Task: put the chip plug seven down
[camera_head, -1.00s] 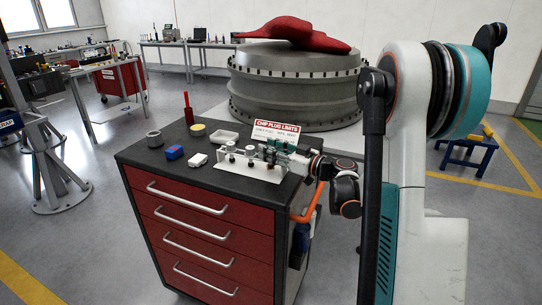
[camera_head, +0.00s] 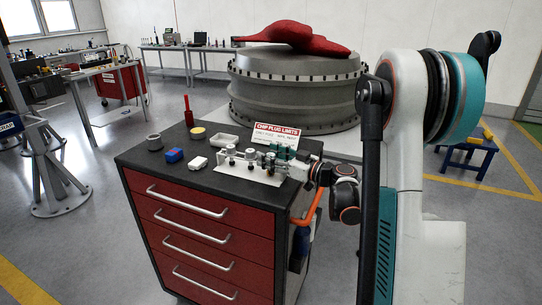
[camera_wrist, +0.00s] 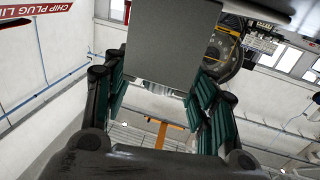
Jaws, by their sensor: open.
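A white plug rack (camera_head: 262,178) with several metal plugs (camera_head: 249,153) standing in it sits on the dark cabinet top. I cannot tell which plug is number seven. My gripper (camera_head: 277,157) reaches in from the right, low over the rack's right end, with its teal finger pads in front of the sign. In the wrist view my gripper (camera_wrist: 160,90) shows its two fingers spread apart. A plain grey block (camera_wrist: 175,45) fills the view's upper middle, beyond or between the fingers; I cannot tell what it is. The gripper hides part of the rack's right end.
A "CHIP PLUG LIMITS" sign (camera_head: 277,132) stands behind the rack. A white tray (camera_head: 224,140), yellow disc (camera_head: 198,133), grey ring (camera_head: 154,142), blue block (camera_head: 173,155), white block (camera_head: 198,163) and red bottle (camera_head: 188,115) share the red-drawered cabinet (camera_head: 205,190). A large grey casing (camera_head: 295,92) stands behind.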

